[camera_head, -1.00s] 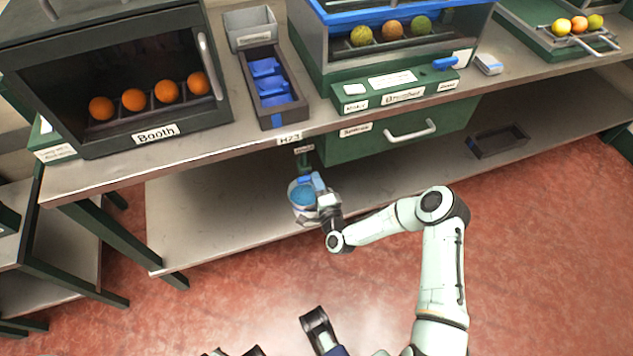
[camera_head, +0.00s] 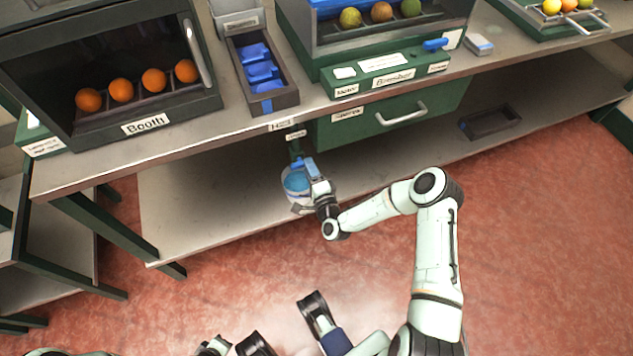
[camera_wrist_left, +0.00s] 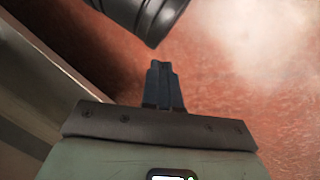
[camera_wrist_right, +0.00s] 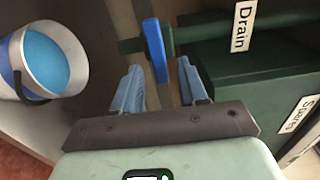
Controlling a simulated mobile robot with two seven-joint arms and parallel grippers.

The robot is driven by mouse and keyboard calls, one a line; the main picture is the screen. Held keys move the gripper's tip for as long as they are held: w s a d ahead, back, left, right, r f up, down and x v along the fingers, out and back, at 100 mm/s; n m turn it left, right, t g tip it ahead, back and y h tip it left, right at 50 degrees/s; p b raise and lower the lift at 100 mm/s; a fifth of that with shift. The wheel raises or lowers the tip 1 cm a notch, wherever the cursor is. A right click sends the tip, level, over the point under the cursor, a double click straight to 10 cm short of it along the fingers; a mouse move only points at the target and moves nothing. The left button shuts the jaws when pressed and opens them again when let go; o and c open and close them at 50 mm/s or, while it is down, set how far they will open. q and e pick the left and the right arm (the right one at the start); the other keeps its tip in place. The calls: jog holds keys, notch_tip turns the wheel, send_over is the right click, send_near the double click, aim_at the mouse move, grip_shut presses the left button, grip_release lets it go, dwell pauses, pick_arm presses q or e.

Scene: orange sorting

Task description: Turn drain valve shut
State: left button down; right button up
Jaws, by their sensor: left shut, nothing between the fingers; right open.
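The drain valve has a blue lever handle (camera_wrist_right: 155,50) on a green pipe (camera_wrist_right: 190,32), beside a white "Drain" label (camera_wrist_right: 243,25). My right gripper (camera_wrist_right: 160,80) is open, with one finger on each side of the handle's lower end. I cannot tell whether a finger touches it. In the head view my right gripper (camera_head: 312,168) is under the bench's front edge and partly covers the valve. A white bucket (camera_wrist_right: 50,60) with blue contents stands to the left in the right wrist view. My left gripper (camera_wrist_left: 163,72) is shut and empty above the red floor.
The bucket (camera_head: 288,194) is on the lower shelf (camera_head: 205,215), close beside my right gripper. The green drawer unit (camera_head: 345,132) hangs right of the valve. The bench top edge (camera_head: 220,140) overhangs the area. The dark tray (camera_head: 490,122) is farther right.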

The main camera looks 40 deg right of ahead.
pick_arm(q)
jog(key=shift+g+h, duration=0.3)
jog(key=shift+g, duration=0.3)
jog(key=s+r, duration=0.1)
jog(key=s+d+p, duration=0.1)
jog(key=s+d+r+p, duration=0.1)
jog(key=shift+s+r, duration=0.3)
jog(key=shift+s, duration=0.05)
pick_arm(e)
jog(key=v, duration=1.2)
jog(key=shift+s+a, duration=0.15)
jog(key=shift+s, duration=0.2)
